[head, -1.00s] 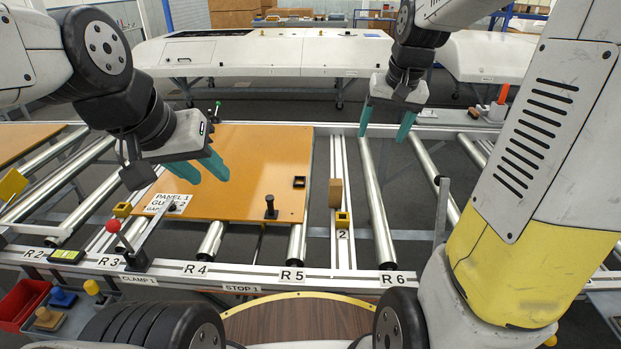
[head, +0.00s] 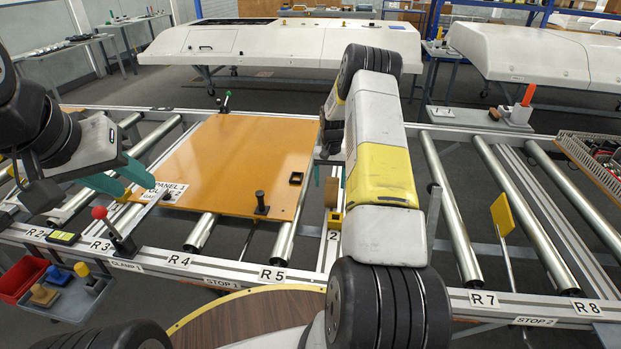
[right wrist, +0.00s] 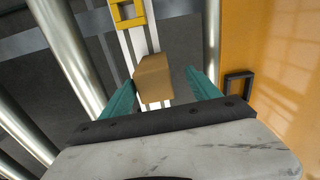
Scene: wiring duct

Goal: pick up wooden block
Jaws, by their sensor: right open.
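The wooden block (head: 331,191) is a small brown upright block by the narrow rail right of the orange panel, partly covered by my right arm in the head view. In the right wrist view the block (right wrist: 154,78) shows between the two teal fingers of my right gripper (right wrist: 163,88). These fingers are open, with a gap visible on the right side; the left finger is close to the block, and I cannot tell whether it touches. In the head view my right gripper is mostly hidden behind my arm. My left gripper (head: 128,181) is open and empty over the panel's left edge.
A yellow stop (head: 335,219) stands just in front of the block. A red-knobbed clamp (head: 118,235) stands at the front rail.

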